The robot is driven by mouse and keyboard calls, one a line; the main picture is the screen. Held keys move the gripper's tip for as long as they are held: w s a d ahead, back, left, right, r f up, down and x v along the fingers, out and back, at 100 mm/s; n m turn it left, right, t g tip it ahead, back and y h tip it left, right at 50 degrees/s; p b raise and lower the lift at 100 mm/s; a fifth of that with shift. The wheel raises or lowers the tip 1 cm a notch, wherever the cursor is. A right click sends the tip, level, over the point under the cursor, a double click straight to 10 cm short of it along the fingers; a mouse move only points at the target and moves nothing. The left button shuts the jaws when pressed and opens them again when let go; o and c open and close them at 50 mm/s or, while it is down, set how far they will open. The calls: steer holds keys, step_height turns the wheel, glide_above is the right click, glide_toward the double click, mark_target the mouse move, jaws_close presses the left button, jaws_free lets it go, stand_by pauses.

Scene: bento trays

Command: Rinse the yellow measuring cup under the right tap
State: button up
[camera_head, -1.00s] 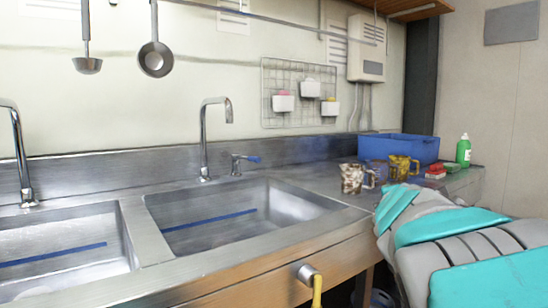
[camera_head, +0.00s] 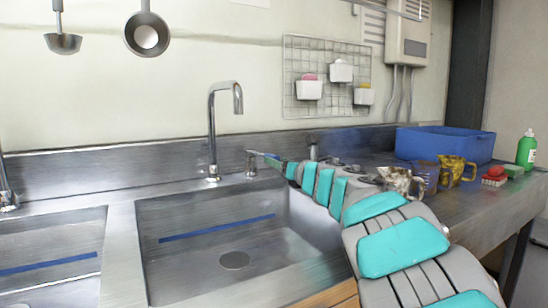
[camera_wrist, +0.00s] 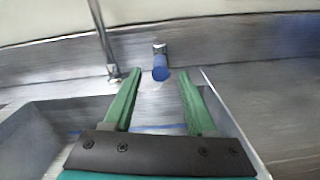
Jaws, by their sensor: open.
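The yellow measuring cup (camera_head: 457,170) stands on the counter right of the sink, behind my arm, apart from my gripper. The right tap (camera_head: 212,135) rises behind the right basin; no water shows from its spout. Its blue-ended lever (camera_head: 251,163) stands just right of it. My gripper (camera_head: 278,163) is open and empty beside the lever, pointing at it. In the wrist view the lever's blue end (camera_wrist: 160,74) appears between and a little beyond the green fingertips (camera_wrist: 155,80). Contact cannot be told. The tap's post (camera_wrist: 106,45) is left of the fingers.
A patterned jug (camera_head: 396,181) and a bluish cup (camera_head: 428,174) stand left of the yellow cup. The right basin (camera_head: 190,262) is empty. A wire rack (camera_head: 325,50) hangs above.

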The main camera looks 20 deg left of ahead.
mark_target(262, 155)
steer(key=shift+p+x, duration=0.3)
steer(key=shift+x, duration=1.6)
steer(key=shift+r, duration=0.1)
jaws_close()
